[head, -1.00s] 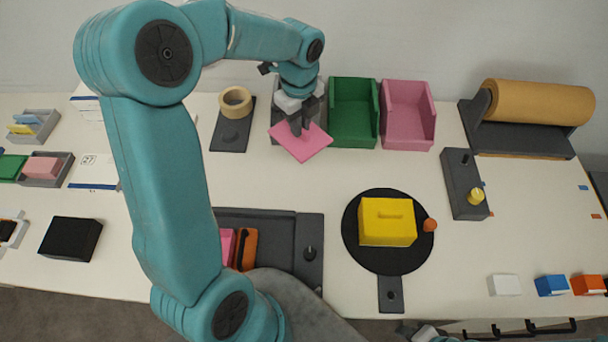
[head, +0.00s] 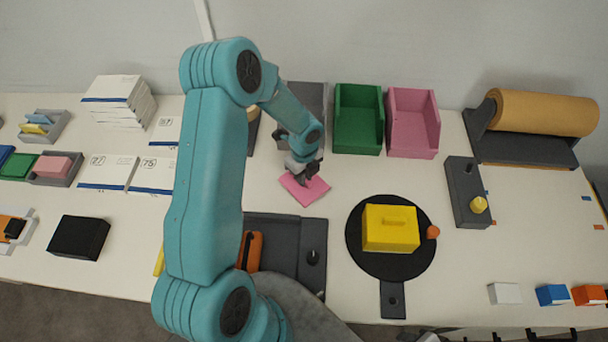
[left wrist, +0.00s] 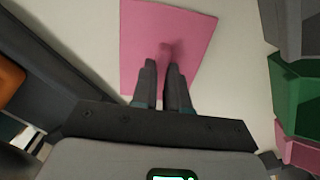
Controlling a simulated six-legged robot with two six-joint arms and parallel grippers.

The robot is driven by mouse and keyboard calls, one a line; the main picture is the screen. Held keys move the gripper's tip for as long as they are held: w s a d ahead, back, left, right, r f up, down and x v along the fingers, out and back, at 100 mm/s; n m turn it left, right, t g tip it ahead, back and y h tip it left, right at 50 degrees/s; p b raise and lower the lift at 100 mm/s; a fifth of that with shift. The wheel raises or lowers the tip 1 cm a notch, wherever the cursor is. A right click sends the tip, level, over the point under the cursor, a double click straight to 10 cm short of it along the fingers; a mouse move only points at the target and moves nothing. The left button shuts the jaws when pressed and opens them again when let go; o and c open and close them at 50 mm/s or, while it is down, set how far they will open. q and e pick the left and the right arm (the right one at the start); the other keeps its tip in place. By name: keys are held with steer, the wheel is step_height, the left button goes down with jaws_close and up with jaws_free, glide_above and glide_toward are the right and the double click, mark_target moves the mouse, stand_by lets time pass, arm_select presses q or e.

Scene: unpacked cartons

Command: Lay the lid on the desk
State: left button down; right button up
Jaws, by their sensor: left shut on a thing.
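The pink square lid (head: 305,190) is in front of the grey bin in the head view, low over the white desk (head: 330,175). I cannot tell whether it touches the desk. My left gripper (head: 302,178) points down over the lid. In the left wrist view, the lid (left wrist: 140,40) lies flat across the view. The left gripper's fingers (left wrist: 162,70) are shut on the small pink handle at its middle. My right gripper is not in view.
Behind stand a grey bin (head: 308,100), a green bin (head: 358,135) and a pink bin (head: 413,140). A yellow box (head: 390,235) sits on a black disc (head: 380,268) to the right. A dark tray (head: 285,232) lies in front. Desk is bare right of the lid.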

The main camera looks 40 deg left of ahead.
arm_select(q)
steer(key=shift+f, duration=0.2)
steer(key=shift+f, duration=0.1)
steer(key=shift+f, duration=0.15)
steer(key=c, duration=1.1)
jaws_free()
steer(key=shift+c, duration=0.2)
step_height(320, 180, up, 13)
steer(key=b, duration=0.1)
steer(key=shift+f, duration=0.2)
